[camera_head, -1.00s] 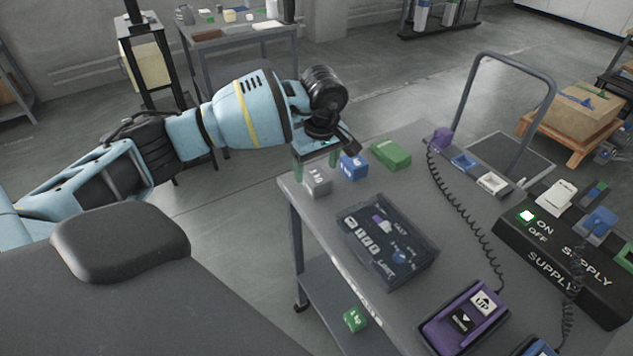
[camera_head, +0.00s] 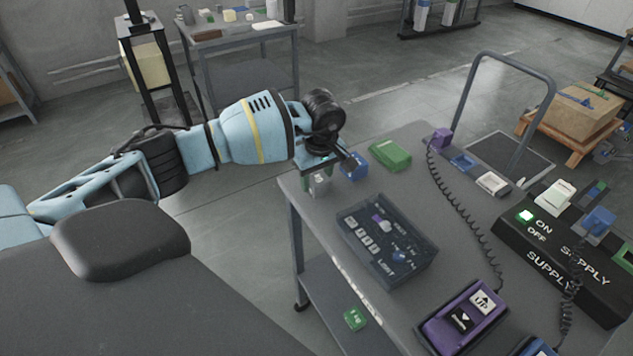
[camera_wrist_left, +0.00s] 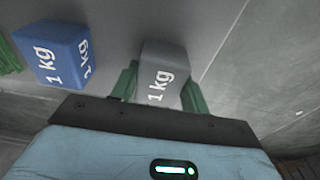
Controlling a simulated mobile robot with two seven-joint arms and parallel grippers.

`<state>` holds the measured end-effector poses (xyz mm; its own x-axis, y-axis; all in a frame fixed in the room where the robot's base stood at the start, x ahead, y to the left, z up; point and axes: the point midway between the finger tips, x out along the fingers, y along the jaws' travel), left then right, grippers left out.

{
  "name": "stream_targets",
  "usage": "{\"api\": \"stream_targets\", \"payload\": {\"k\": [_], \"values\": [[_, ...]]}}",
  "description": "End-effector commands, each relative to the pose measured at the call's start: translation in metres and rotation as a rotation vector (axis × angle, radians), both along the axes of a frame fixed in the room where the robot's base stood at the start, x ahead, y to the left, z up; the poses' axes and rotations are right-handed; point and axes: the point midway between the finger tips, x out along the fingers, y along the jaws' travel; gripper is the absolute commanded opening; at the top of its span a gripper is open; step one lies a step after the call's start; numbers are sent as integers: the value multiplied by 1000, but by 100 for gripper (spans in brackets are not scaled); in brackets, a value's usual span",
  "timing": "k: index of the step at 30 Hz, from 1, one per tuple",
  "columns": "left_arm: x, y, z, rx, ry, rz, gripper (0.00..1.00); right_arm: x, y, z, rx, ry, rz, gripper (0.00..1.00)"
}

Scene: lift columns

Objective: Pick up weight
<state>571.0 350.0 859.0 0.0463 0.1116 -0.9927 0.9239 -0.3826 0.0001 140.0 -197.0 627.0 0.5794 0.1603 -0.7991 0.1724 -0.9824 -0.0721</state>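A grey weight marked 1 kg (camera_head: 320,187) stands at the left corner of the cart top (camera_head: 310,215). In the left wrist view the grey weight (camera_wrist_left: 162,72) is between the two green fingers of my left gripper (camera_wrist_left: 160,88). The left gripper (camera_head: 317,176) is low over the weight in the head view, its fingers apart, one on each side; firm contact cannot be told. A blue 1 kg weight (camera_head: 354,167) stands close beside, and it also shows in the left wrist view (camera_wrist_left: 55,52). A green weight (camera_head: 390,154) lies further right. My right gripper is not in view.
A dark control box (camera_head: 388,240) sits in front of the weights. A purple pendant (camera_head: 463,318) with a coiled cord and a black supply box (camera_head: 565,265) are to the right. A green block (camera_head: 355,320) lies on the lower shelf.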

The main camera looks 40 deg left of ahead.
Motion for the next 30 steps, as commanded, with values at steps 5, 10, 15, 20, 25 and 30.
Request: {"api": "stream_targets", "payload": {"k": [5, 10, 15, 20, 25, 30], "values": [[0, 0, 0, 0, 0, 0, 11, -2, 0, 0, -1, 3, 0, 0], [0, 0, 0, 0, 0, 0, 0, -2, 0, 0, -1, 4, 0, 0], [1, 0, 3, -1, -5, 0, 0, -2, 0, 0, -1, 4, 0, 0], [2, 0, 6, -1, -6, 0, 0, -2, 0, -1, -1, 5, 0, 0], [2, 0, 20, -2, -7, 0, 0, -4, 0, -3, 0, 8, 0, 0], [0, -1, 40, -1, -6, -2, 0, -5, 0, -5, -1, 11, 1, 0]]}}
